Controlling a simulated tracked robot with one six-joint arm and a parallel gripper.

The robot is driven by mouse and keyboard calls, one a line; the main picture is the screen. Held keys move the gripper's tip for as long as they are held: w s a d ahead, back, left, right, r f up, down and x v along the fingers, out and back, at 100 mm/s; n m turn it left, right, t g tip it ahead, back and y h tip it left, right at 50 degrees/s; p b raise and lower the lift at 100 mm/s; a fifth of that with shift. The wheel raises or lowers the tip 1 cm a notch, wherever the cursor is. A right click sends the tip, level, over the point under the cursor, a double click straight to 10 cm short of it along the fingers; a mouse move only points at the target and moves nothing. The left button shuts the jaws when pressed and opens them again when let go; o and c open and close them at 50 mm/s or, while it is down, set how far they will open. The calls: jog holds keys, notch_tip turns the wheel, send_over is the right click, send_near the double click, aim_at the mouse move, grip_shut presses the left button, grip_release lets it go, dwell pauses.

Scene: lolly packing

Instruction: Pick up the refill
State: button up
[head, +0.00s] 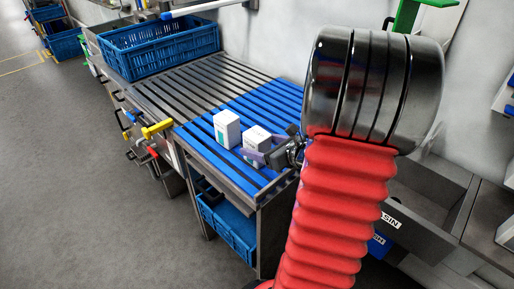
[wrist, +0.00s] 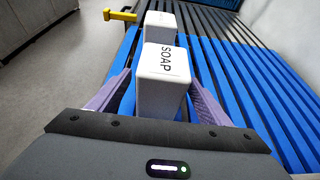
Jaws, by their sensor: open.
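Two white boxes stand upright on the blue slats of the bench. The nearer box (wrist: 161,88), with SOAP on its top, is between the two purple fingers of my gripper (wrist: 160,80). The fingers are open, one on each side of it; I cannot tell if either touches it. This box also shows in the head view (head: 256,137), with my gripper (head: 264,156) at its right. The second box (wrist: 160,27) stands just beyond it, and in the head view (head: 227,129) at its left. I see no label reading refill.
A blue crate (head: 160,47) sits at the far end of the slatted bench (head: 196,85). A yellow handle (head: 157,129) sticks out at the bench's left edge. Another blue crate (head: 228,232) is on the shelf below. The slats behind the boxes are clear.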

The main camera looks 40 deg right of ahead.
jog(key=shift+w, duration=0.1)
jog(key=shift+x, duration=2.5)
jog(key=shift+r, duration=0.1)
jog(key=shift+c, duration=0.4)
jog(key=c, duration=1.5)
